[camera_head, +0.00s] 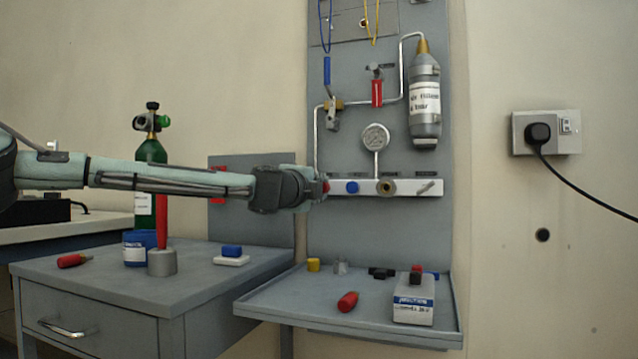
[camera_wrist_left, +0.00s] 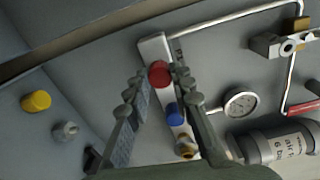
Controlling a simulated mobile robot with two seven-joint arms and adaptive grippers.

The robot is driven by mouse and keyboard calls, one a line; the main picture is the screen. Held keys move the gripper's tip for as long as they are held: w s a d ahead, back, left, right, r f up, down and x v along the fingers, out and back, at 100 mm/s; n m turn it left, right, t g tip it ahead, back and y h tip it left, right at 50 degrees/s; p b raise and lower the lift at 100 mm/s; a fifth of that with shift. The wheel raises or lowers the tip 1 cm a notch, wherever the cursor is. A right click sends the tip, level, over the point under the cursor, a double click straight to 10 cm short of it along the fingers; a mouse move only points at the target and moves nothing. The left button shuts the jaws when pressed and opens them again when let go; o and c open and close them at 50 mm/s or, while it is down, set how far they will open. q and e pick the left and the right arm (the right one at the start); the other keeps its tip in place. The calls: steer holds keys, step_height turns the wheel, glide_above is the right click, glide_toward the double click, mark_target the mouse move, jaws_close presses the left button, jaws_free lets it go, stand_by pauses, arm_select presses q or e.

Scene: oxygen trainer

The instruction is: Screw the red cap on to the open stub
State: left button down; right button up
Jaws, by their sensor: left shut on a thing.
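The red cap (camera_head: 326,187) is at the left end of the white manifold bar (camera_head: 405,188) on the panel. My left gripper (camera_head: 316,189) reaches in from the left and is shut on it. In the left wrist view the red cap (camera_wrist_left: 159,73) sits between the fingertips (camera_wrist_left: 158,76), against the end of the bar. The stub behind the cap is hidden, and I cannot tell how far the cap is on it. A blue cap (camera_head: 352,187) sits on the bar beside it, then a brass fitting (camera_head: 387,187). My right gripper is not in view.
A pressure gauge (camera_head: 376,137) stands above the bar, with a grey cylinder (camera_head: 425,100) at upper right. A green cylinder (camera_head: 151,152) stands behind my arm.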

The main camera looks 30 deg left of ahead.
arm_select(q)
steer(key=shift+m, duration=0.7)
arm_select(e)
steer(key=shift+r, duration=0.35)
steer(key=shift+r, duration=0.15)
arm_select(q)
steer(key=m+p, duration=0.1)
steer(key=m, duration=0.2)
steer(key=shift+p, duration=0.4)
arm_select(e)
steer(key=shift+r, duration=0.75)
